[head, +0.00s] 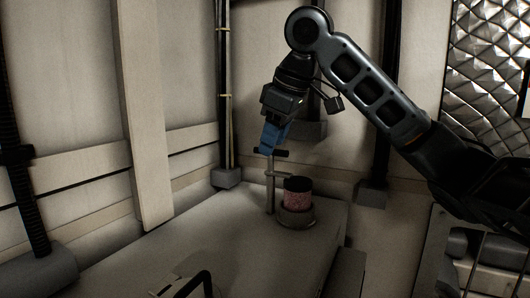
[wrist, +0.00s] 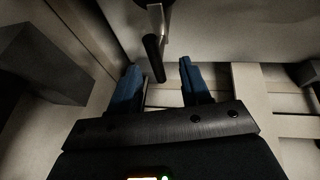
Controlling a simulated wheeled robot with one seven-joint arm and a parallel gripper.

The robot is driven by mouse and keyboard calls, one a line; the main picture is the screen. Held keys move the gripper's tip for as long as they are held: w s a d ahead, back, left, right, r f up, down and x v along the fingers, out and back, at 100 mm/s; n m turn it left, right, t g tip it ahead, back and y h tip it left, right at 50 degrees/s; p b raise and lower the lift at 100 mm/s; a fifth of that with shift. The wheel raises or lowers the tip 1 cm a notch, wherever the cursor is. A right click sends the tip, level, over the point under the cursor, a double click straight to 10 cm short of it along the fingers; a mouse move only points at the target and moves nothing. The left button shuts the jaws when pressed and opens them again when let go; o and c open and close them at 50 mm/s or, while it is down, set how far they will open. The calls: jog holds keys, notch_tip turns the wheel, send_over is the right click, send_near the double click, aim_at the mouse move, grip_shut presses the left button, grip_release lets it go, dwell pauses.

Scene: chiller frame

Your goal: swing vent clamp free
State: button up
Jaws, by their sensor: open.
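The vent clamp (head: 270,190) is a thin grey upright post on the pale cabinet top, with a short arm reaching toward a red-pink cylinder (head: 298,198) with a dark cap. A dark crossbar handle (head: 279,153) sits at the post's top. My gripper (head: 268,146), with blue fingers, points down at this handle from above. In the wrist view, my gripper (wrist: 159,68) is open, and the dark handle (wrist: 152,58) lies in the gap between the fingertips, apart from both as far as I can see. The metal post (wrist: 156,18) shows beyond it.
The cylinder stands in a grey round collar (head: 296,219) on the cabinet top (head: 225,225). Dark vertical pipes (head: 224,90) and pale wall boards (head: 150,110) stand behind. A dark bent handle (head: 190,284) is at the front. The cabinet top's left part is clear.

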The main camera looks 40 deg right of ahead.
aim_at(271, 162)
jog(key=shift+x, duration=2.1)
jog(key=shift+c, duration=0.2)
grip_shut()
